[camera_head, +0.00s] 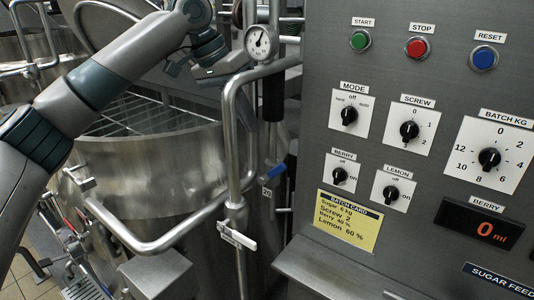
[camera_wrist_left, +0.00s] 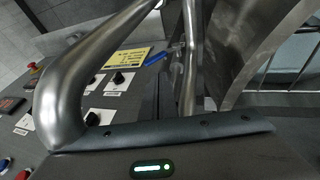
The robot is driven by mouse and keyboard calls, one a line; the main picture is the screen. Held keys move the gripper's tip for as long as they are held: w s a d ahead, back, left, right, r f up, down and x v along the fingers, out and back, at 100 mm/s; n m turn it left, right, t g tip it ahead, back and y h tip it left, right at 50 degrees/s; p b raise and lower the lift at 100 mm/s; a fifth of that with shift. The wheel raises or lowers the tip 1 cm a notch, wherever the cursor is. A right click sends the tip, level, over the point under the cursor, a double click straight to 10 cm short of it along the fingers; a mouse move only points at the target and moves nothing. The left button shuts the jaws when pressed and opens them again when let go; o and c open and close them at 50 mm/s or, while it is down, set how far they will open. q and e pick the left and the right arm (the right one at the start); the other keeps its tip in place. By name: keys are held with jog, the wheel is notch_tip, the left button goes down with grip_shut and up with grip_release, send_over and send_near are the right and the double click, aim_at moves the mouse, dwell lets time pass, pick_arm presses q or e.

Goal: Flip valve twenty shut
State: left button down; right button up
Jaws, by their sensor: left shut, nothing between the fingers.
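The valve tagged 20 has a blue lever handle (camera_head: 276,171), low between the mixer and the control panel in the head view. Its small tag (camera_head: 267,192) hangs just below. The blue handle also shows in the left wrist view (camera_wrist_left: 155,58), beyond the fingers and beside a vertical pipe. My left gripper (camera_head: 222,76) is above and left of the valve, partly behind a bent pipe, so its fingertips are not clear there. My right gripper is not in view.
A bent steel pipe (camera_head: 231,130) stands between my left arm and the panel, with a pressure gauge (camera_head: 261,43) above. A pale-handled valve (camera_head: 237,237) sits lower. The open mixer (camera_head: 150,165) is left; the control panel (camera_head: 440,65) with knobs and yellow card (camera_head: 348,221) is right.

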pick_arm(q)
jog(key=p, duration=0.3)
send_over(277, 171)
jog(key=w+a, duration=0.1)
jog(key=a, duration=0.2)
notch_tip(277, 171, down, 8)
jog(key=shift+w+d+f, duration=0.2)
jog(key=shift+d+f, duration=0.15)
jog(key=shift+f, duration=0.25)
jog(key=shift+s, duration=0.1)
